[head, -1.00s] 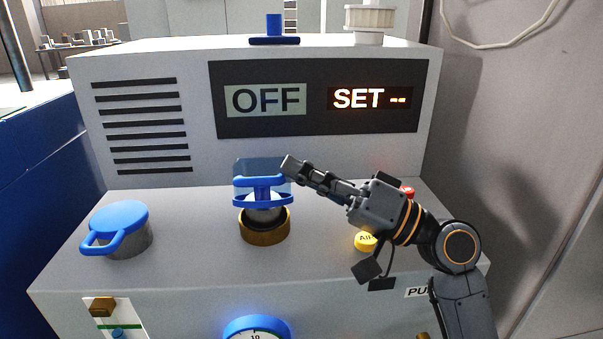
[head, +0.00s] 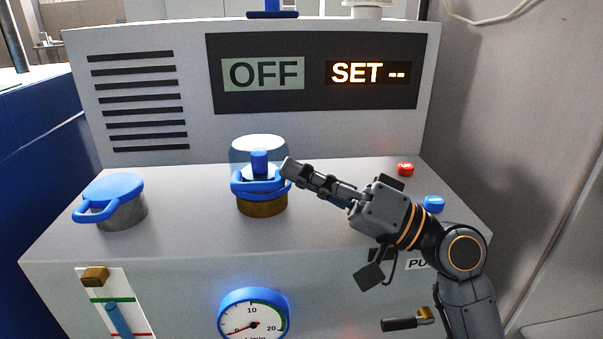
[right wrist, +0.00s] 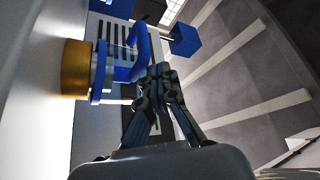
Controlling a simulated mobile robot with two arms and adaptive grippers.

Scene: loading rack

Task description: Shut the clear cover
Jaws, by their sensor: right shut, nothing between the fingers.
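The clear cover (head: 257,144) is a see-through dome with a blue rim in the middle of the machine top. It stands over a blue post (head: 259,163) above a brass collar (head: 262,209). It looks lowered and about level; I cannot tell whether it is fully seated. My right gripper (head: 287,168) is shut and empty, with its tips at the right side of the cover, overlapping its edge; contact is unclear. In the right wrist view, the shut fingers (right wrist: 160,72) are beside the blue rim part (right wrist: 141,48), near the brass collar (right wrist: 75,68). My left gripper is not in view.
A blue-lidded metal cup (head: 117,200) stands left. A red button (head: 405,169) and a blue button (head: 433,203) are to the right, near my right arm. The display panel (head: 316,101) reads OFF and SET. A round gauge (head: 252,318) is on the front.

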